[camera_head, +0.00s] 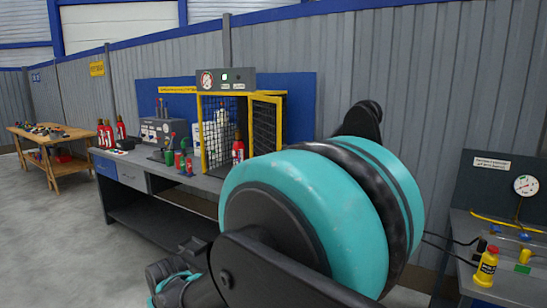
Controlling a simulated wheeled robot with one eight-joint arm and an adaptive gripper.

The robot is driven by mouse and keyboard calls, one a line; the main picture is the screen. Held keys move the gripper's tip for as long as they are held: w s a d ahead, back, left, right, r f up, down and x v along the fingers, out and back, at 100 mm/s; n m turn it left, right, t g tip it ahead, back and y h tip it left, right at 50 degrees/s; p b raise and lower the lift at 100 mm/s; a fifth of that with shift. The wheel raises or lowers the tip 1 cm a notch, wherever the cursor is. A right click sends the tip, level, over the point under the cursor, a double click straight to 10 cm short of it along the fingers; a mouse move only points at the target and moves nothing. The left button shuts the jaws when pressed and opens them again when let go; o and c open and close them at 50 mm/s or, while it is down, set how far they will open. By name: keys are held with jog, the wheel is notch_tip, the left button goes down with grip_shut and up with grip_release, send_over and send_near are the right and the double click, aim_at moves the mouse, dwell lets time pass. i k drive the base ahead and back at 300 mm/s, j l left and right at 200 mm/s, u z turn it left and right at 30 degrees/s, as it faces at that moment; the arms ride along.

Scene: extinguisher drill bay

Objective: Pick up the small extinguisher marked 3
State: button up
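Several small red extinguishers stand on the long grey workbench. A group of them (108,134) is at its left end, with another (121,130) just behind. One more red extinguisher (238,149) stands by the open door of the yellow-framed mesh cage (216,130). The number markings are too small to read, so I cannot tell which is marked 3. My large teal and black arm joint fills the middle foreground and hides part of the bench. The dark end of my arm, seemingly with my gripper (180,268), is low in front of the bench; its fingers are unclear.
Small red and green cylinders (180,161) and a grey control box (163,130) stand on the bench. A wooden table (47,140) is far left. Left floor is clear.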

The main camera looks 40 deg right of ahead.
aim_at(238, 152)
jog(key=k+l, duration=0.35)
jog(key=l, duration=0.15)
jog(key=k+l, duration=0.35)
jog(key=l, duration=0.15)
jog(key=k+l, duration=0.3)
jog(key=l, duration=0.2)
jog(key=k+l, duration=0.35)
jog(key=l, duration=0.15)
jog(key=k+l, duration=0.35)
jog(key=l, duration=0.95)
jog(key=k+u, duration=0.2)
jog(key=k, duration=0.15)
jog(key=k+j+u, duration=0.2)
jog(key=i, duration=1.05)
jog(key=i+l, duration=0.1)
jog(key=i, duration=0.95)
jog(key=i+l, duration=0.1)
jog(key=i, duration=0.95)
jog(key=j+u, duration=0.05)
